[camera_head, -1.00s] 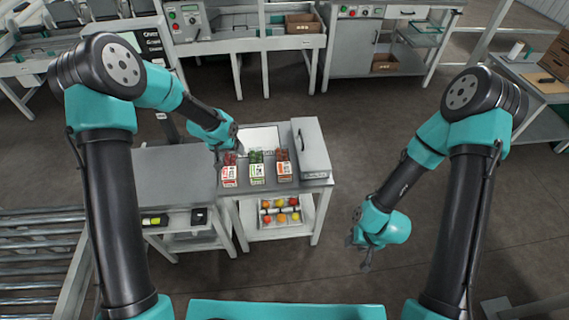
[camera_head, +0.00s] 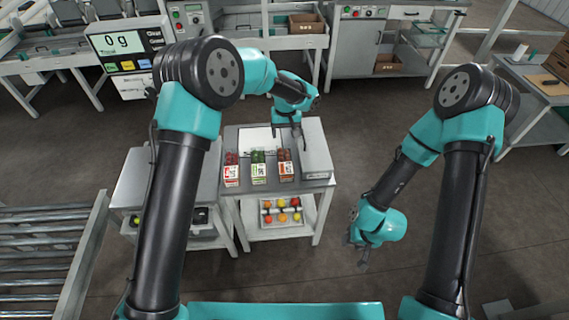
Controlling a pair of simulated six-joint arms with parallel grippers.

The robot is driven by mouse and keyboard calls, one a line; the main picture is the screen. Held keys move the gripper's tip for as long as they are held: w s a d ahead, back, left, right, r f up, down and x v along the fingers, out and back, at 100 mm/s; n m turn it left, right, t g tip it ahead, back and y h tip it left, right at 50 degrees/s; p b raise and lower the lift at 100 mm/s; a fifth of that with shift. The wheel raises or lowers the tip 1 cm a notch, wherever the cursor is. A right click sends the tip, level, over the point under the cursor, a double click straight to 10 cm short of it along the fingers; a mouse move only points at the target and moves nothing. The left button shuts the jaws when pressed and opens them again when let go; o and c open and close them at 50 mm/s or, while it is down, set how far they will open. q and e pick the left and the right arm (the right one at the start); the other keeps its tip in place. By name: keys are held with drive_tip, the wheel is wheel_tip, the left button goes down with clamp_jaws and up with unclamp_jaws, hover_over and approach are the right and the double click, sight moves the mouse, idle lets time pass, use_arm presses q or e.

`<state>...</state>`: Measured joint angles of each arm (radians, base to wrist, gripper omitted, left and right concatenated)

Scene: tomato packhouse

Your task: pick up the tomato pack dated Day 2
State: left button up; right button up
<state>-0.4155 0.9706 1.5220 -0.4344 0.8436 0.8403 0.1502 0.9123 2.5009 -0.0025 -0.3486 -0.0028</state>
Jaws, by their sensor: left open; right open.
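Three tomato packs stand in a row on the small grey table (camera_head: 315,186). The left pack (camera_head: 232,172) has red contents and a red and white label. The middle pack (camera_head: 258,170) has green contents and a yellow-green and white label. The right pack (camera_head: 286,168) has brownish-red contents and an orange and white label. The date print is too small to read. My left gripper (camera_head: 287,136) is open and empty, above the back of the table behind the right pack. My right gripper (camera_head: 357,250) is open and empty over the floor, right of the table.
A grey box-shaped unit (camera_head: 315,150) stands at the table's right side. A white sheet or board (camera_head: 256,139) lies behind the packs. A tray of loose tomatoes (camera_head: 267,222) is on the lower shelf. A scale display (camera_head: 127,44) reads 0 g at the back left.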

sight(285, 159)
use_arm(q)
wheel_tip(285, 159, down, 12)
drive_tip(key=shift+f, duration=0.1)
idle(0.5)
drive_tip(key=shift+w+a+f, duration=0.1)
drive_tip(key=shift+f, duration=1.2)
drive_tip(key=shift+a+f, duration=0.1)
drive_tip(key=shift+f, duration=1.2)
drive_tip(key=shift+c, duration=0.2)
drive_tip(key=c, duration=0.8)
drive_tip(key=shift+r, duration=0.2)
